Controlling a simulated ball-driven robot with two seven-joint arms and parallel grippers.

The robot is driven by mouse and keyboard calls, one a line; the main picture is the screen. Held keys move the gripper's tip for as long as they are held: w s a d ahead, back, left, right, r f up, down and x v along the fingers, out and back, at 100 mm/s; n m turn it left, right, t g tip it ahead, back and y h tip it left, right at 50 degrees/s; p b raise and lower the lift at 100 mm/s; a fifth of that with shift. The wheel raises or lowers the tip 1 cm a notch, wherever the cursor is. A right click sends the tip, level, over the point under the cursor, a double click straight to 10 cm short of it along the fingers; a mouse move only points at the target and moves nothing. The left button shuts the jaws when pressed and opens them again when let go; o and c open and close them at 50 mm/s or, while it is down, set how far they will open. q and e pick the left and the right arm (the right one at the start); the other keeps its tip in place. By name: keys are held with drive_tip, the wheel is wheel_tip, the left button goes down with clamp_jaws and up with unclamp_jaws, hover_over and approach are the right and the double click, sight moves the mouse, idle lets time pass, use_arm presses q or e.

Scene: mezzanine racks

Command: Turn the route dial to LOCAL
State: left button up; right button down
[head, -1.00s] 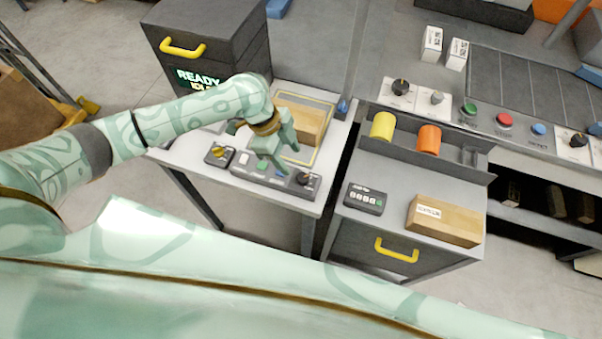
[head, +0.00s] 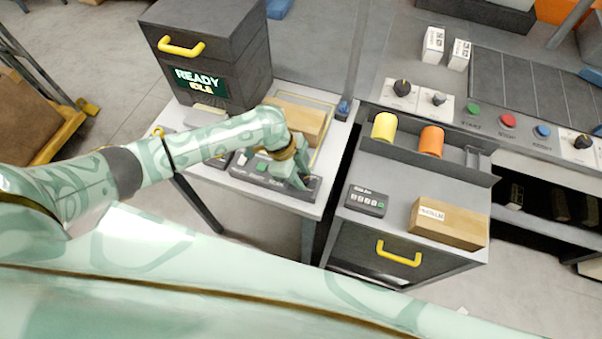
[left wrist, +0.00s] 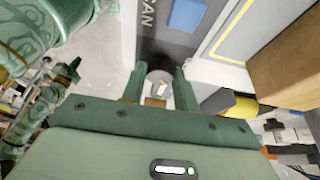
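My left gripper (head: 300,184) is down over the right end of a dark control panel (head: 240,176) on the small table. In the left wrist view a dark round dial (left wrist: 160,74) with a pale pointer mark lies between the two fingers of this gripper (left wrist: 159,86). The fingers stand apart, one on each side of the dial, and I see no clear contact. The dial is hidden behind the gripper in the head view. No LOCAL lettering can be read.
A cardboard box (head: 299,119) stands behind the panel. A dark cabinet (head: 215,55) with a READY IDLE screen is at the back left. Another bench to the right carries further knobs (head: 402,88), buttons, yellow and orange cylinders (head: 431,138), a keypad (head: 366,201) and a box (head: 447,222).

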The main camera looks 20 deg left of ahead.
use_arm(q)
drive_tip(key=shift+s+r+n+p, duration=0.1)
drive_tip(key=shift+r+n+p, duration=0.1)
drive_tip(key=shift+n+p, duration=0.55)
drive_tip(key=n+t+p, duration=0.1)
drive_tip(key=n+p, duration=0.1)
drive_tip(key=p, duration=0.1)
drive_tip(key=n+t+p, duration=0.1)
drive_tip(key=n+p, duration=0.2)
drive_tip(key=p, duration=0.1)
drive_tip(key=shift+s+d+y+p, duration=0.1)
drive_tip(key=shift+y+p, duration=0.2)
drive_tip(key=shift+f+n+t+p, duration=0.15)
drive_tip(key=shift+n+t+p, duration=0.55)
drive_tip(key=shift+n+p, duration=0.55)
drive_tip(key=o, duration=1)
